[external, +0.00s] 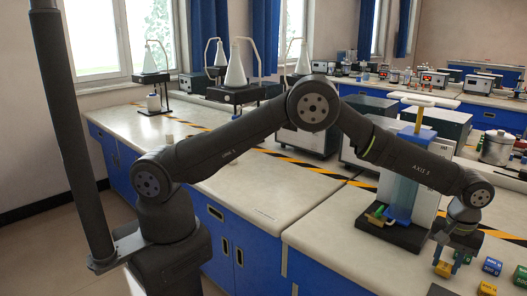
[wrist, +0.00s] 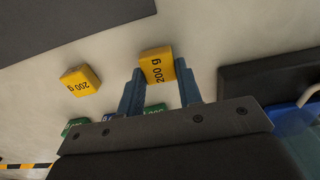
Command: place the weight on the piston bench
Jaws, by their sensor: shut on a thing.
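My gripper (external: 456,250) is low over the right bench. In the wrist view my gripper (wrist: 160,80) is shut on a yellow weight (wrist: 157,65) marked 200 g, with one finger on each side of it. That weight (external: 443,268) also shows below the gripper in the external view. A second yellow 200 g weight (wrist: 80,80) lies apart to the left in the wrist view. The piston bench (external: 398,236), with a black base, clear body, blue parts and a pale yellow T-handle, stands left of my gripper. Whether the held weight touches the table is unclear.
More weights stand close by: a blue one (external: 491,266), a yellow one (external: 487,288) and green ones (external: 521,275). A metal pot (external: 497,148) and grey instruments (external: 447,128) stand behind. The worktop (external: 330,235) left of the piston bench is clear.

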